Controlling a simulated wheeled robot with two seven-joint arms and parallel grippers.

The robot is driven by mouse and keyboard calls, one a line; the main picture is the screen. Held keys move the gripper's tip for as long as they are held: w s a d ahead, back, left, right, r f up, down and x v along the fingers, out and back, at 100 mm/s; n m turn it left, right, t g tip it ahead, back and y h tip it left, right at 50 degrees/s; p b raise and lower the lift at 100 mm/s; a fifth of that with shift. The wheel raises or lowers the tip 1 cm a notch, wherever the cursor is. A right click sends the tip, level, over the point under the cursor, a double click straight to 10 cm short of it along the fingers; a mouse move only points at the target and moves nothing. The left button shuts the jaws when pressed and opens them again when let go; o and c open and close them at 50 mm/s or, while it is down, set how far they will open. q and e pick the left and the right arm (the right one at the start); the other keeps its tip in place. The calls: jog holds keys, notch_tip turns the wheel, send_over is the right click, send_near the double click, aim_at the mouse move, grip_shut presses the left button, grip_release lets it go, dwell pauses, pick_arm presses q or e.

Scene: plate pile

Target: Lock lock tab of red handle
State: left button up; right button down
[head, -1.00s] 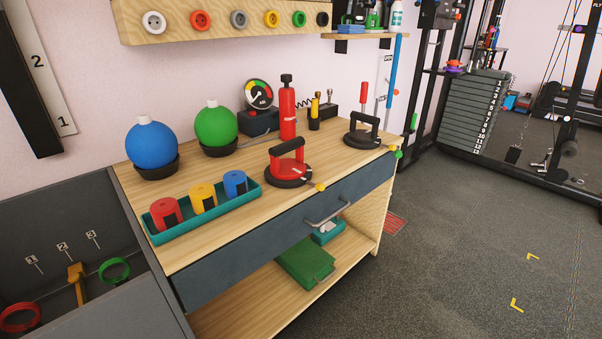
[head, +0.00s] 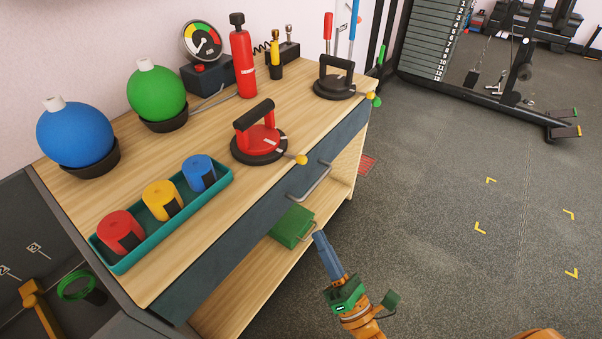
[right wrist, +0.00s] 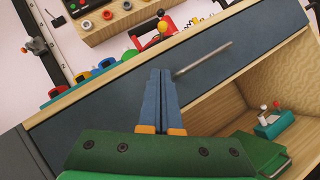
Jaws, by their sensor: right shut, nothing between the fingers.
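The red handle (head: 258,139) is a suction lifter with a red body, a black grip and a round black base, standing on the wooden bench top near its front edge. Its lock tab (head: 300,160) ends in a yellow knob that juts out towards the bench's front edge. In the right wrist view the yellow knob (right wrist: 162,27) shows just beyond my fingertips, with red parts of the handle (right wrist: 181,22) beside it. My right gripper (head: 319,237) is shut and empty, in front of the bench and below the top, apart from the tab. My left gripper is not in view.
A black suction handle (head: 333,86) stands at the bench's far end. A teal tray (head: 223,182) holds red, yellow and blue rolls. A metal drawer pull (head: 311,182) sticks out of the bench front. A green box (head: 292,226) lies on the lower shelf. Open floor lies right.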

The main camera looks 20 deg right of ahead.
send_near(295, 157)
jog(key=w+a, duration=0.1)
jog(key=w+a+f, duration=0.1)
jog(key=shift+w+a+f+p, duration=0.25)
jog(key=shift+a+p, duration=0.05)
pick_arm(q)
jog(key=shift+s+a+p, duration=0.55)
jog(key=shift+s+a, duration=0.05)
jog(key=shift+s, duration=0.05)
pick_arm(e)
jog(key=shift+w+d+r, duration=0.35)
jog(key=shift+w+r, duration=0.15)
jog(key=shift+r, duration=0.3)
jog(key=shift+w+d+r, duration=0.35)
jog(key=shift+w+r, duration=0.15)
jog(key=shift+r, duration=0.25)
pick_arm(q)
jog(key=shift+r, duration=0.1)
